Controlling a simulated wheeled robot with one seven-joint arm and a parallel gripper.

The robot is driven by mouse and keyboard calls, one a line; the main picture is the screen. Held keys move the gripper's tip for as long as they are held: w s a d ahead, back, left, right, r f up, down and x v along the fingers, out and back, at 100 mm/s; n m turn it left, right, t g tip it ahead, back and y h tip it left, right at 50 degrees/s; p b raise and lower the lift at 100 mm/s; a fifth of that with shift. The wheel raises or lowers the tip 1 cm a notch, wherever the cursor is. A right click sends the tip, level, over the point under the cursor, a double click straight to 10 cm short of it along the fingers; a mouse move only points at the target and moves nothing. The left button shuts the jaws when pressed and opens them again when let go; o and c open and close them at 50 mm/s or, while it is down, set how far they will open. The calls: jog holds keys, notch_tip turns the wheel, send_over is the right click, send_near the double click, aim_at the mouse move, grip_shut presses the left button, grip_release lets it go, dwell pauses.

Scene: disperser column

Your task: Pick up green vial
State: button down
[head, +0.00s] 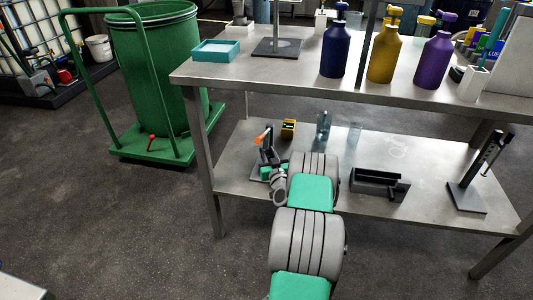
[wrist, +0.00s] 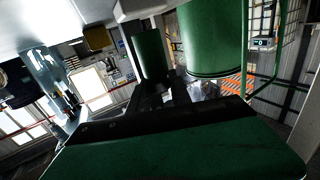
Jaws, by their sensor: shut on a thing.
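My gripper (head: 267,146) reaches in over the left part of the lower shelf, its dark fingers pointing up. A small orange piece (head: 263,137) shows at its tip in the head view. In the wrist view, a dark green cylinder (wrist: 150,55) stands just beyond the dark fingers of my gripper (wrist: 165,92); it looks like the green vial, and the fingers are shut on it. Its lower end is hidden by the fingers. No green vial can be made out clearly in the head view.
The lower shelf (head: 235,180) bears a yellow-black object (head: 288,128), clear vessels (head: 322,126), a black tray (head: 380,184) and a stand (head: 480,178). The upper shelf (head: 290,72) hangs above my gripper, with bottles (head: 384,52). A large green bin (head: 155,65) stands left.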

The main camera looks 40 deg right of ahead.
jog(key=p+v, duration=0.1)
jog(key=v, duration=1.5)
jog(key=w+a+r+n+t+y, duration=0.15)
jog(key=w+a+r+y, duration=0.25)
jog(key=a+r, duration=0.4)
jog(key=w+a+r+n+y, duration=0.35)
jog(key=a+r, duration=0.35)
jog(key=r, duration=0.4)
jog(key=s+a+r+n+y, duration=0.25)
jog(key=a+r, duration=0.25)
jog(key=a, duration=0.5)
jog(key=s+a+r+n+y, duration=0.1)
jog(key=a+r+y, duration=0.3)
jog(key=a, duration=0.6)
notch_tip(320, 180, up, 23)
jog(key=w+h+p, duration=0.1)
jog(key=w+p, duration=0.2)
jog(key=p, duration=3.1)
jog(key=shift+f+g, duration=0.25)
jog(key=shift+g, duration=0.1)
jog(key=shift+f, duration=0.1)
jog(key=shift+a, duration=0.1)
